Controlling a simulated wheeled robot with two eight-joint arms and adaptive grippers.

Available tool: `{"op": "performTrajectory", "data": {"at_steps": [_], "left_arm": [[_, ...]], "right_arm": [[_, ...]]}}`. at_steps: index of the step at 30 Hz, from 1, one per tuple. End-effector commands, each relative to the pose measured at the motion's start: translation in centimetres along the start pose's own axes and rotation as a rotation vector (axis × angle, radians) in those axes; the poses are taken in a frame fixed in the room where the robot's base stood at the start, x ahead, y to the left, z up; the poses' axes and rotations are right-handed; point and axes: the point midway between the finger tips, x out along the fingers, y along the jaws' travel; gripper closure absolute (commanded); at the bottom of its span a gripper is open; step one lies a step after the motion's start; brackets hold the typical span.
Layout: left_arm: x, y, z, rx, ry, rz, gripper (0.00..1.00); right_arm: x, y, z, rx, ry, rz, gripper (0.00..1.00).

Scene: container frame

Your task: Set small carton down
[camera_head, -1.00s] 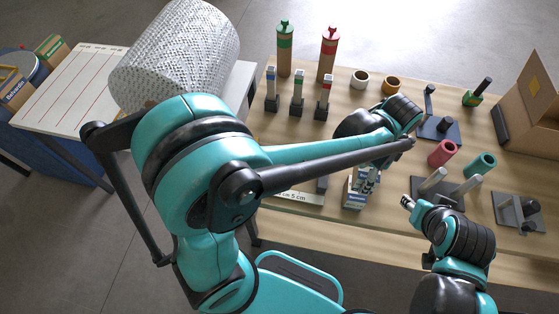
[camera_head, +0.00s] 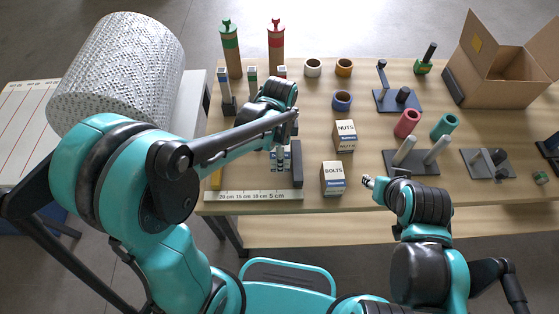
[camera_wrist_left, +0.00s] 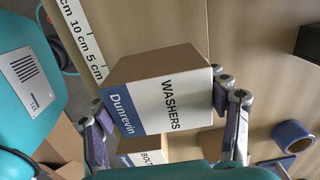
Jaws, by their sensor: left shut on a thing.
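The small white and blue WASHERS carton (camera_wrist_left: 165,98) with a brown top is between the fingers of my left gripper (camera_wrist_left: 163,108) in the left wrist view.
A blue ring (camera_head: 342,100) and peg stand (camera_head: 411,162) are further right. An open cardboard box (camera_head: 505,75) stands at back right.

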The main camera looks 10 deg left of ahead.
Motion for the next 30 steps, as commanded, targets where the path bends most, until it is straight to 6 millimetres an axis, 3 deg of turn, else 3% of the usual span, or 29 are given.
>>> {"op": "performTrajectory", "data": {"at_steps": [7,18,19,21,30], "left_arm": [[3.7,0.0,-0.1,0.000,0.000,0.000,0.69],[4.0,0.0,-0.1,0.000,0.000,0.000,0.69],[4.0,0.0,-0.1,0.000,0.000,0.000,0.25],[3.9,0.0,-0.1,0.000,0.000,0.000,0.07],[3.9,0.0,-0.1,0.000,0.000,0.000,0.07]], "right_arm": [[1.5,0.0,1.1,0.000,0.000,0.000,0.60],[1.6,0.0,1.2,0.000,0.000,0.000,0.60],[1.6,0.0,1.2,0.000,0.000,0.000,0.60],[1.6,0.0,1.1,0.000,0.000,0.000,0.60],[1.6,0.0,1.1,0.000,0.000,0.000,0.60]]}}
